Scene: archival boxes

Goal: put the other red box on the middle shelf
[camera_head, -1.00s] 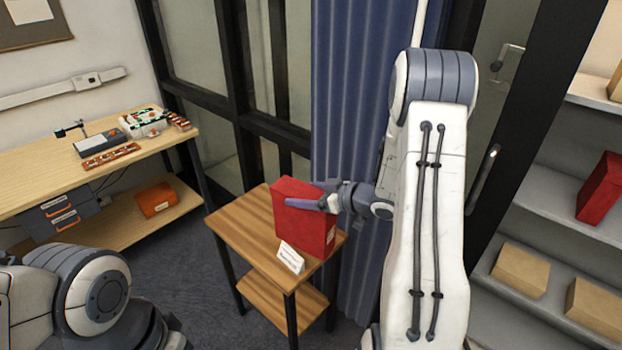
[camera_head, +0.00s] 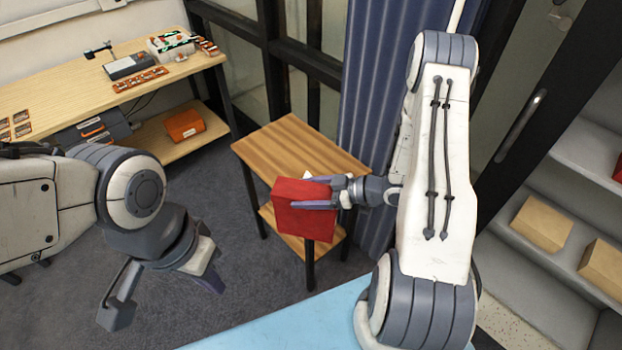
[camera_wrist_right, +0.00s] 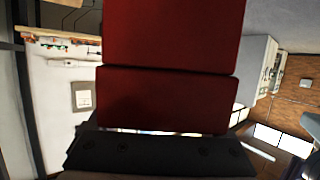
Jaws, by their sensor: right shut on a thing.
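A red box (camera_head: 303,222) is held by my right gripper (camera_head: 320,196), whose fingers lie across its upper part. The box hangs at the front edge of a small wooden side table (camera_head: 300,150), apparently clear of the top. In the right wrist view the red box (camera_wrist_right: 170,100) fills the middle, crossed by a dark line. My left gripper (camera_head: 160,290) is empty with fingers wide apart, over the floor at lower left. A shelf unit (camera_head: 580,175) stands at the right. A second red box (camera_head: 619,171) shows only as a sliver on one shelf at the picture's edge.
Cardboard boxes (camera_head: 543,222) (camera_head: 603,270) stand on the shelf below the second red box. A dark door frame (camera_head: 540,95) and blue curtain (camera_head: 365,90) are near my right arm. A workbench (camera_head: 60,90) stands at the back left. Grey floor is open between.

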